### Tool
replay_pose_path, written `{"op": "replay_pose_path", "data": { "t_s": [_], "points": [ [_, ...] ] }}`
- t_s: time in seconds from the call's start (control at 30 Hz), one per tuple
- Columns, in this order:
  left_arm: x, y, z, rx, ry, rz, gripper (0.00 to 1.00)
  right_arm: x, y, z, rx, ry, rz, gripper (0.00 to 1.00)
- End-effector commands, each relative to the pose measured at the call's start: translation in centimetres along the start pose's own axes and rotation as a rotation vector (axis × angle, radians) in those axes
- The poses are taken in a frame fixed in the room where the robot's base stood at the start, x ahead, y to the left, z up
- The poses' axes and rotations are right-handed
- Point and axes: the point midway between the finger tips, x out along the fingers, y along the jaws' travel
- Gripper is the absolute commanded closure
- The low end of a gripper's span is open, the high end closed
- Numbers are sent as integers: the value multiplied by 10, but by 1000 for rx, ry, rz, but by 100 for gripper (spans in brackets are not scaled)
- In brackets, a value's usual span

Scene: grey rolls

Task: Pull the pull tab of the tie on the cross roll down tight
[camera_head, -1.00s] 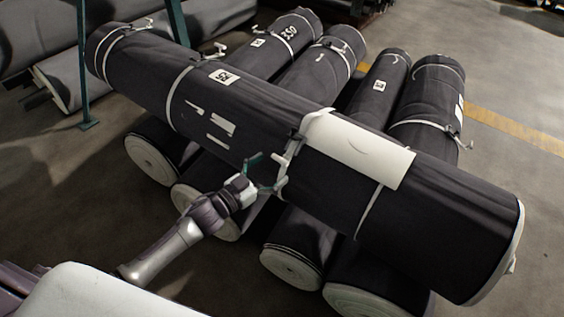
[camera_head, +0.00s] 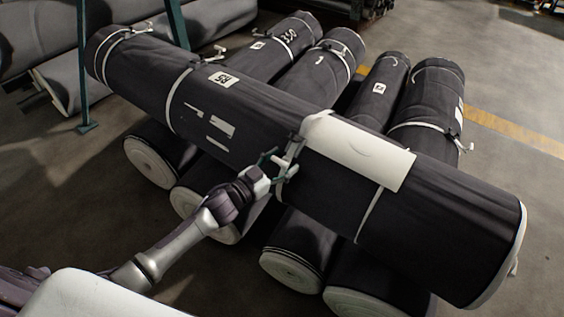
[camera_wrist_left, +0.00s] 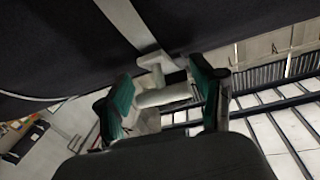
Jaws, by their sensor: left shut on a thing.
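The dark cross roll (camera_head: 240,110) lies diagonally over several grey rolls. Its tie shows as a white strap (camera_wrist_left: 130,22) running down the roll's underside in the left wrist view. At the end of the strap hangs the white pull tab (camera_wrist_left: 163,96), between my green-padded fingers. In the head view, my left gripper (camera_head: 275,164) is at the near side of the cross roll, beside the white tie hardware (camera_head: 292,150), and is shut on the pull tab. The fingers partly hide the tab. My right gripper is not in view.
Grey rolls (camera_head: 300,245) lie below the cross roll, their pale ends facing me. Other white straps (camera_head: 372,212) circle the rolls. A green post (camera_head: 84,80) stands at the left. Bare floor (camera_head: 500,190) is free at the right.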

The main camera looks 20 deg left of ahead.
Motion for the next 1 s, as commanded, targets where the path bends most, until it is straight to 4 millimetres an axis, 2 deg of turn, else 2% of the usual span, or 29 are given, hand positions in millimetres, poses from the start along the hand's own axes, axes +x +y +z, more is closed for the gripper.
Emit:
{"op": "replay_pose_path", "data": {
  "t_s": [0.03, 0.17, 0.2, 0.27, 0.5, 0.6, 0.9, 0.93, 1.0],
  "points": [
    [0, 2, 0, -2, 1, 3, 72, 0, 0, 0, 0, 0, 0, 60],
    [0, 2, 0, -2, 1, 4, 94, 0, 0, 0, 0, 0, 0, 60],
    [0, 2, 0, -2, 1, 4, 96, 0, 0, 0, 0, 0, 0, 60],
    [-2, 4, 3, -3, 0, 5, 96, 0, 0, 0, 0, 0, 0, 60],
    [-34, 13, 32, -7, -2, 5, 96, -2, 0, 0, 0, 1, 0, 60],
    [-42, 15, 38, -5, 0, 6, 96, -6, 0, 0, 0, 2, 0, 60],
    [-46, 17, 42, -5, -3, 7, 96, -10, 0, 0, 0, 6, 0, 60],
    [-46, 17, 42, -6, -4, 8, 32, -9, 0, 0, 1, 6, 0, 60],
    [-46, 17, 43, -6, -5, 8, 20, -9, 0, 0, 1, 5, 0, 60]
  ]
}}
